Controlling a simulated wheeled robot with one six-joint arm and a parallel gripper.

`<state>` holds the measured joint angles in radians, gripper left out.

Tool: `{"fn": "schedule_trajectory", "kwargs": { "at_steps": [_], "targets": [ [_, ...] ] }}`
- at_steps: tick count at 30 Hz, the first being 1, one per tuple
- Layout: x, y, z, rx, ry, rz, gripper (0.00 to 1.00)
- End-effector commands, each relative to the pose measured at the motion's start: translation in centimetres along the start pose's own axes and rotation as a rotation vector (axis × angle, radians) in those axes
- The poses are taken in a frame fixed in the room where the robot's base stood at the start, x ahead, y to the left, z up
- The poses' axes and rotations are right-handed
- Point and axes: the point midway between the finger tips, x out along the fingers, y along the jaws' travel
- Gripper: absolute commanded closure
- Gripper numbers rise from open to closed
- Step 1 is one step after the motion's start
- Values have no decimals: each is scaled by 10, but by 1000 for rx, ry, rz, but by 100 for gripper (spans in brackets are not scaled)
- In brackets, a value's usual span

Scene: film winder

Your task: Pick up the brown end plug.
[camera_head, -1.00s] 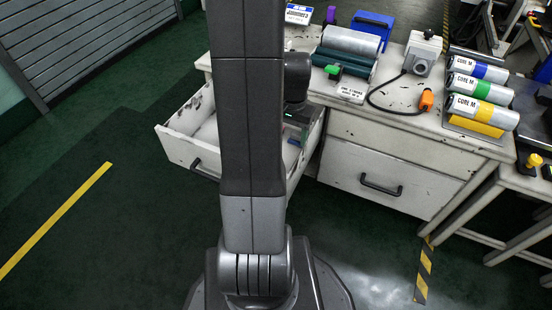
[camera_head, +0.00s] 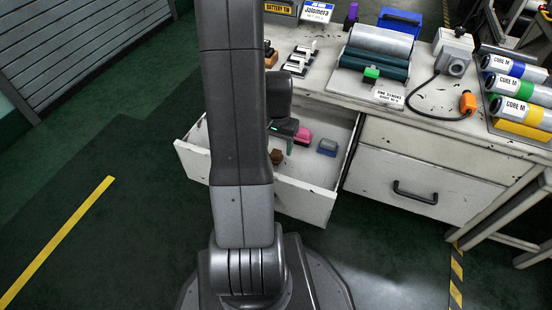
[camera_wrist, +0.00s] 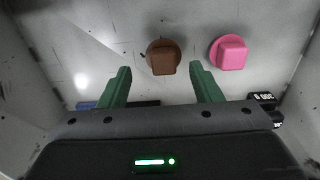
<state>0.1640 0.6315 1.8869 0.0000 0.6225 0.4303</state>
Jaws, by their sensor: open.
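The brown end plug (camera_wrist: 162,58) stands on the drawer floor in the wrist view, just beyond and between my fingertips. It also shows in the head view (camera_head: 276,157), near the drawer's front wall. My gripper (camera_wrist: 161,78) is open and empty, with its two green fingers apart on either side of the plug's line. In the head view my arm hides part of the drawer, and my gripper (camera_head: 290,140) is inside or just over it. I cannot tell its exact height above the floor.
A pink plug (camera_wrist: 229,53) stands right of the brown one. Drawer walls close in on both sides. The bench top (camera_head: 400,100) holds rollers, labels and a corded orange-tipped device.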

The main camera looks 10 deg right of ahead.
Motion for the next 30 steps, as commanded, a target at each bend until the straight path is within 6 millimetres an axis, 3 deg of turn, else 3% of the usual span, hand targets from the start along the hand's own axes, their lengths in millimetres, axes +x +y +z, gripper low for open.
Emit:
{"fn": "schedule_trajectory", "kwargs": {
  "at_steps": [8,16,22,30],
  "targets": [
    [43,-4,0,0,-2,1,42],
    [45,-4,-1,0,0,0,42],
    [44,-4,0,0,-1,0,79],
    [44,-4,-1,0,0,0,79]
  ]
}}
